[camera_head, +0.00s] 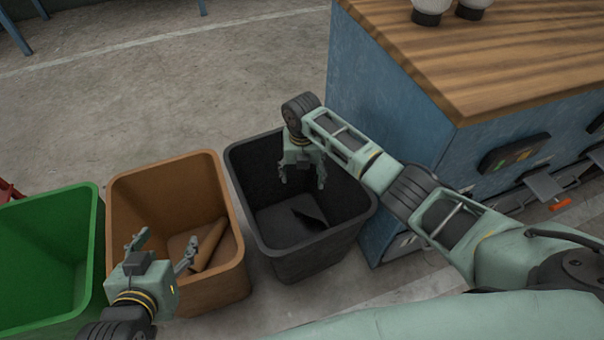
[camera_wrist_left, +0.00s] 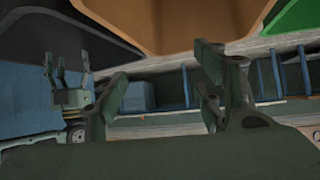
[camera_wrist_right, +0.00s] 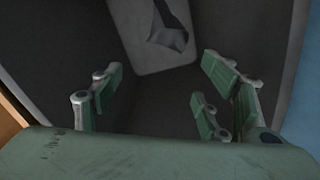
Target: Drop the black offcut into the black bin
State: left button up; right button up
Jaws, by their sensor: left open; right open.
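The black bin (camera_head: 322,240) stands between the brown bin and the blue cabinet. The black offcut (camera_head: 310,217) lies on the bin's floor. In the right wrist view the offcut (camera_wrist_right: 167,28) shows as a dark, bent piece on the lighter floor panel. My right gripper (camera_head: 303,184) is open and empty, pointing down into the mouth of the black bin, above the offcut and apart from it. My left gripper (camera_head: 168,243) is open and empty over the near part of the brown bin.
The brown bin (camera_head: 165,178) holds a brown rolled piece (camera_head: 209,246). The green bin (camera_head: 45,212) stands left of it. A blue cabinet with a wooden top (camera_head: 490,50) stands close to the black bin's right. Open concrete floor lies behind the bins.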

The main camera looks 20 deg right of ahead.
dwell(0.3)
pick_arm(q)
jog(key=s+a+f+g+y+p, duration=0.1)
jog(key=s+a+f+g+p, duration=0.1)
jog(key=s, duration=0.4)
jog(key=s+a+f+g+p, duration=0.2)
jog(key=s+f+g+p, duration=0.1)
jog(key=s+f+g, duration=0.2)
jog(key=shift+s+f+y+p, duration=0.3)
jog(key=shift+s+f+y, duration=0.1)
jog(key=shift+s, duration=0.15)
pick_arm(e)
notch_tip(320, 180, up, 6)
jog(key=shift+f, duration=0.25)
pick_arm(q)
jog(key=shift+r, duration=0.1)
pick_arm(e)
notch_tip(320, 180, up, 12)
dwell(0.4)
